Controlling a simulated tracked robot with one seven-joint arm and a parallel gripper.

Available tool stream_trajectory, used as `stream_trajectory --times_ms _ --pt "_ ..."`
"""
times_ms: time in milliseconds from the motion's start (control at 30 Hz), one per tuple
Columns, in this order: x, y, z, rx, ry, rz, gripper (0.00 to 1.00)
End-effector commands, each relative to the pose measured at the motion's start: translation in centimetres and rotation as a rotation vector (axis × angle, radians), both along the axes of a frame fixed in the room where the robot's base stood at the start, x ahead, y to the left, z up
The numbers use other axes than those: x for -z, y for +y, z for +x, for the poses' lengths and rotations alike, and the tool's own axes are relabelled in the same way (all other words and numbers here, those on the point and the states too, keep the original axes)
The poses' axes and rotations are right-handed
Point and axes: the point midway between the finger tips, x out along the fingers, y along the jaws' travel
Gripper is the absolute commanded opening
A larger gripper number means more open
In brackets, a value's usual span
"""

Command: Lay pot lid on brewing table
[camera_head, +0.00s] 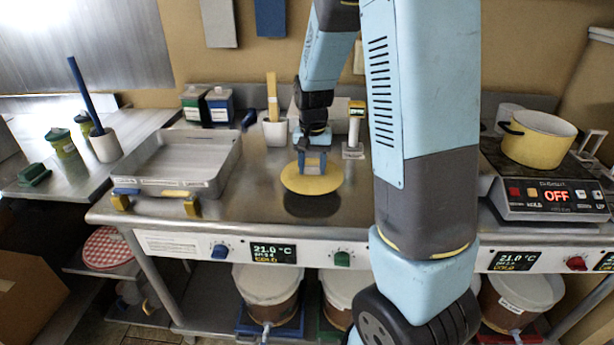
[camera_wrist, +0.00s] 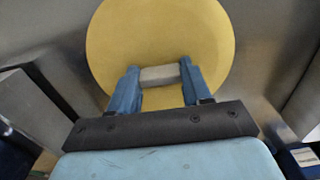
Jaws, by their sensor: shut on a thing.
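The pot lid (camera_head: 326,183) is a round yellow disc over the middle of the steel brewing table (camera_head: 262,201). A dark shadow lies on the table below its front edge, so it looks a little above the surface. My gripper (camera_head: 312,172) points down at the lid's centre. In the wrist view the gripper (camera_wrist: 160,78) has its blue fingers closed on the lid's grey block-shaped handle (camera_wrist: 160,76). The yellow lid (camera_wrist: 160,25) fills the upper middle there. The yellow pot (camera_head: 538,140) stands uncovered on the hot plate at the right.
An empty metal tray (camera_head: 185,165) is left of the lid. A white cup with a wooden tool (camera_head: 275,130) and a yellow-topped stand (camera_head: 354,130) are behind it. The hot plate (camera_head: 550,197) reads OFF. Bare table lies between tray and lid.

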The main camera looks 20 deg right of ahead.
Motion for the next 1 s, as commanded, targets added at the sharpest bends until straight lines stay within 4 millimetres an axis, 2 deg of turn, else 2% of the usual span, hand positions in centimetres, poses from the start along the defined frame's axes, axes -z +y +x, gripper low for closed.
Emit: stream_trajectory --times_ms 133,367,700,733,1000 --pt "0.7 0.3 0.5 -0.001 0.001 -0.001 0.15" --pt "3.6 0.3 0.4 0.0 0.001 -0.001 0.15" --pt "3.8 0.3 0.5 -0.001 0.0 0.0 0.15" --pt "3.9 0.3 0.5 -0.001 0.0 0.0 0.49" --pt "3.8 0.3 0.5 -0.002 0.0 0.0 0.74"
